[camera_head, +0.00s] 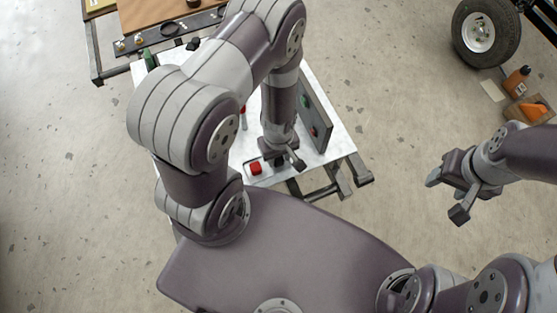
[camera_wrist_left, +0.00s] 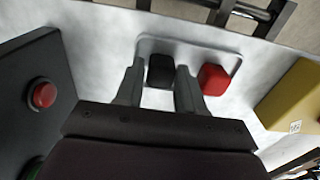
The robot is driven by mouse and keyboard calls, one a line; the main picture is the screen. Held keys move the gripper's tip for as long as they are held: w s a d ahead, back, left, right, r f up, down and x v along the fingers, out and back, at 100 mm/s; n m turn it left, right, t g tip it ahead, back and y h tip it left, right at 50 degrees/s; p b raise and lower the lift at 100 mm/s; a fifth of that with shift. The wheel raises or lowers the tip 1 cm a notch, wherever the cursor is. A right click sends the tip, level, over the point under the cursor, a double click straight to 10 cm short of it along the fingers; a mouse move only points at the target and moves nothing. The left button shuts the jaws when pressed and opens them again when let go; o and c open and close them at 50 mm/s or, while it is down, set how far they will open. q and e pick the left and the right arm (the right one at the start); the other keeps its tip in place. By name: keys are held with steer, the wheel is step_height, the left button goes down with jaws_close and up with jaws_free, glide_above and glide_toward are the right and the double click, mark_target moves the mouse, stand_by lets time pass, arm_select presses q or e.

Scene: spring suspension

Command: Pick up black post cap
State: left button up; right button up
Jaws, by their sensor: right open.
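The black post cap (camera_wrist_left: 160,71) is a small dark block on a light grey tray (camera_wrist_left: 190,46) in the left wrist view. My left gripper (camera_wrist_left: 160,66) points down at it, one finger on each side. Narrow gaps show between the fingers and the cap, so the jaws look open around it. A red cap (camera_wrist_left: 214,79) sits just right of the right finger. In the head view my left gripper (camera_head: 283,161) is low over the white table, and the black cap cannot be made out there. My right gripper (camera_head: 446,196) is open and empty, off to the right above the floor.
A dark box with a red button (camera_wrist_left: 42,94) stands left of the gripper in the left wrist view. A yellow block (camera_wrist_left: 290,95) lies to the right. In the head view, a dark upright panel (camera_head: 316,118) stands at the right of the white table (camera_head: 338,141).

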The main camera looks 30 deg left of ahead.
arm_select(q)
steer(key=shift+a+f, duration=0.15)
steer(key=shift+f, duration=0.2)
steer(key=c, duration=0.6)
steer(key=shift+r, duration=0.15)
